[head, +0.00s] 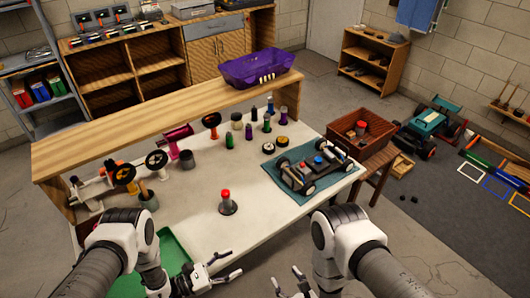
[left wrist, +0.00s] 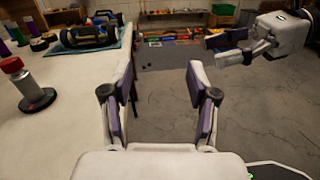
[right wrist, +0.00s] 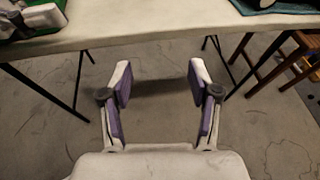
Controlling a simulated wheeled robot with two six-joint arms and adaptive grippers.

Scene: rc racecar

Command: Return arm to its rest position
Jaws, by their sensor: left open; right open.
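My left gripper (head: 222,270) is open and empty near the table's front edge, above the floor side of it. In the left wrist view its fingers (left wrist: 160,85) are apart with only grey floor between them. My right gripper (head: 292,285) is open and empty in front of the table at the bottom of the head view. In the right wrist view its fingers (right wrist: 160,82) are apart, with floor and shadow between them and the table edge beyond. The two grippers are apart from each other.
The white table (head: 265,215) holds a red-capped can (head: 226,203) on a dark base, a car chassis (head: 311,172) on a teal mat and several bottles. A green tray (head: 174,249) lies near my left arm. A brown crate (head: 361,135) stands at right.

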